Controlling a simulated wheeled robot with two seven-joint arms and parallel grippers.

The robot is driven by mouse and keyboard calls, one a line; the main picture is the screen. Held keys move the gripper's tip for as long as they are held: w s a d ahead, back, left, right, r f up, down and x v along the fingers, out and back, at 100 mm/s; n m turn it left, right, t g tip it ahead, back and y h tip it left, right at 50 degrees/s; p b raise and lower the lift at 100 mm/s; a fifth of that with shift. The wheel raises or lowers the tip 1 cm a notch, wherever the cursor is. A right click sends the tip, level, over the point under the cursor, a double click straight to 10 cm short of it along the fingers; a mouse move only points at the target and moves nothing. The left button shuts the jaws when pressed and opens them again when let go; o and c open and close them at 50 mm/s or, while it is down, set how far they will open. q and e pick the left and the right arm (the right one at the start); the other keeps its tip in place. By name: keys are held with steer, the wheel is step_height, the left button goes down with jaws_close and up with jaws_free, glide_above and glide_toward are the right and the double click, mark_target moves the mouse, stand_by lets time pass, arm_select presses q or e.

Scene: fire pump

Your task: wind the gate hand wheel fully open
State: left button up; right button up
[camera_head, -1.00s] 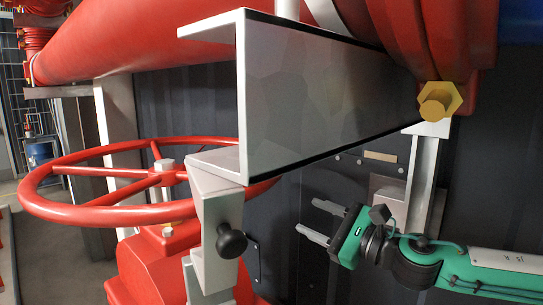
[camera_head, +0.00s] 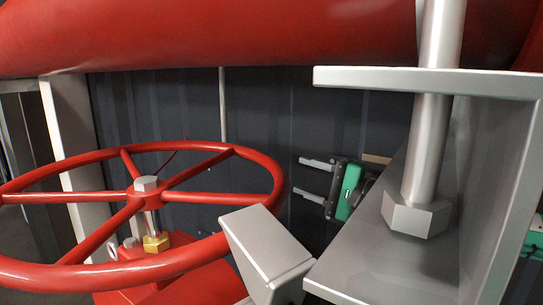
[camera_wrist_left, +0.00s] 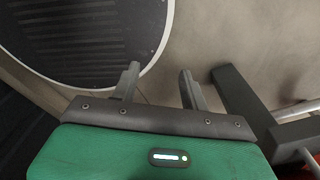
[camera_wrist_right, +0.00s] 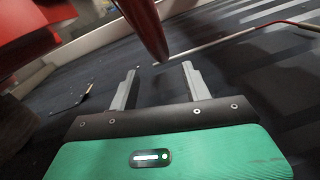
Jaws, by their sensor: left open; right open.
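The red spoked hand wheel (camera_head: 102,234) lies almost level at the left of the head view, on a stem with a grey nut at its hub. My right gripper (camera_head: 302,178) is open and empty just right of the wheel's rim in that view, its fingers pointing left; the steel bracket hides its arm. In the right wrist view, a red curved bar (camera_wrist_right: 146,25), probably the rim, hangs just beyond the open fingers (camera_wrist_right: 158,69). I cannot tell the exact gap. My left gripper (camera_wrist_left: 158,69) is open and empty in its wrist view, outside the head view.
A steel channel bracket (camera_head: 360,262) with a bolt (camera_head: 410,215) stands in the right foreground. A large red pipe (camera_head: 220,35) crosses above the wheel. A dark ribbed wall (camera_head: 300,115) is behind.

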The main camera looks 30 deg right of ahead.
mark_target(273, 166)
steer(key=p+x, duration=0.3)
steer(key=x, duration=0.5)
steer(key=shift+r+p, duration=0.1)
steer(key=shift+p, duration=0.25)
steer(key=shift+w+a, duration=0.2)
steer(key=shift+w, duration=0.4)
arm_select(q)
steer(key=r, duration=0.1)
steer(key=w+r, duration=0.1)
steer(key=r, duration=0.1)
steer(key=w+a+r, duration=0.1)
steer(key=r, duration=0.1)
steer(key=shift+w, duration=0.2)
steer(key=shift+w+f, duration=0.1)
steer(key=shift+w, duration=0.1)
arm_select(e)
jaws_close()
